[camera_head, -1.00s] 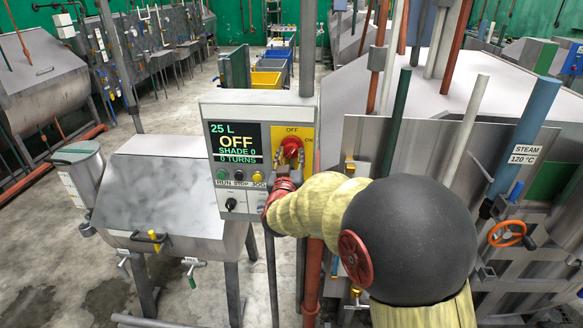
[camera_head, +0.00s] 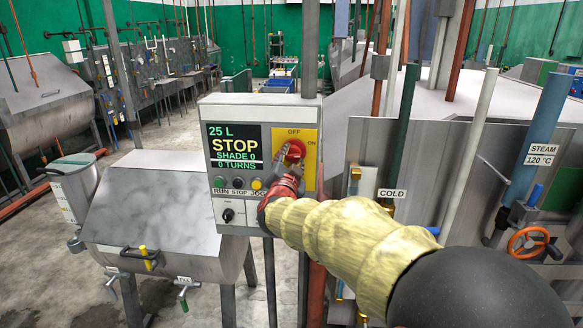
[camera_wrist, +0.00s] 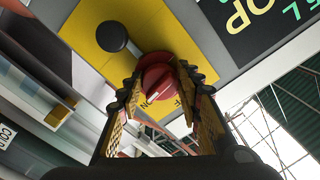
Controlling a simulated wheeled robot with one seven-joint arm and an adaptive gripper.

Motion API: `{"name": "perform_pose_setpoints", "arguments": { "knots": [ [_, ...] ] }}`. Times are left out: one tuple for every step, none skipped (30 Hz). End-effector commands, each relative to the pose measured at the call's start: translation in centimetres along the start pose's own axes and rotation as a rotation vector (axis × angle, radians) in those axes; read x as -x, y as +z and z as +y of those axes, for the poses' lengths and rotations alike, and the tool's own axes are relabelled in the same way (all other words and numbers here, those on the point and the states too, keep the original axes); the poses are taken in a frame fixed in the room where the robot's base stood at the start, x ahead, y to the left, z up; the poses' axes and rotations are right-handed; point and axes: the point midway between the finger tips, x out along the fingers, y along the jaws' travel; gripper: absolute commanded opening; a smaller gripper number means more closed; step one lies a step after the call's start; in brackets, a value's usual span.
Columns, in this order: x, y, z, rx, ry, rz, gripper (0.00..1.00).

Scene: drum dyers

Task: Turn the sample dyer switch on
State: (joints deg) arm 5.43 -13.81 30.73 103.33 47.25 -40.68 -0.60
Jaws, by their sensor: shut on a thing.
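The red rotary switch (camera_head: 294,150) sits on a yellow plate (camera_head: 309,170) marked OFF and ON, on the right of the grey control box. Its display (camera_head: 235,147) reads 25 L, STOP, SHADE 0, 0 TURNS. My gripper (camera_head: 286,160) reaches it from below. In the wrist view the switch (camera_wrist: 156,78) lies between the two ridged fingers (camera_wrist: 160,92), which are shut on it. A white mark shows on its face. A black round knob (camera_wrist: 112,36) is on the same yellow plate. My fingers partly hide the switch.
RUN, STOP and JOG buttons (camera_head: 238,183) and a small black knob (camera_head: 228,215) sit left of my gripper on the box. A grey drum (camera_head: 165,205) stands at left. Pipes and an orange valve wheel (camera_head: 529,241) are at right.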

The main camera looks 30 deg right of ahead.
Motion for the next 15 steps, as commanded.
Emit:
{"name": "perform_pose_setpoints", "arguments": {
  "knots": [
    [0.0,0.19,0.11,-0.024,0.0,0.0,0.09],
    [-0.01,0.17,0.1,-0.038,0.0,0.0,0.09],
    [-0.01,0.16,0.07,-0.054,0.0,0.0,0.09],
    [-0.01,0.15,0.06,-0.065,0.0,0.0,0.09],
    [-0.01,0.13,0.04,-0.075,0.0,0.0,0.09],
    [-0.01,0.12,0.03,-0.086,0.0,0.0,0.09],
    [-0.01,0.12,0.02,-0.093,0.0,0.0,0.09],
    [-0.01,0.11,0.01,-0.099,0.0,0.0,0.09],
    [-0.01,0.1,0.0,-0.107,0.0,0.0,0.09],
    [-0.01,0.1,-0.01,-0.112,0.0,-0.001,0.09],
    [-0.01,0.09,-0.01,-0.116,0.0,-0.001,0.09],
    [-0.01,0.08,-0.02,-0.12,0.001,-0.001,0.09],
    [-0.01,0.08,-0.03,-0.122,0.001,-0.001,0.09],
    [-0.01,0.07,-0.03,-0.123,0.001,-0.001,0.09],
    [-0.01,0.06,-0.04,-0.125,0.001,-0.001,0.1]
  ]
}}
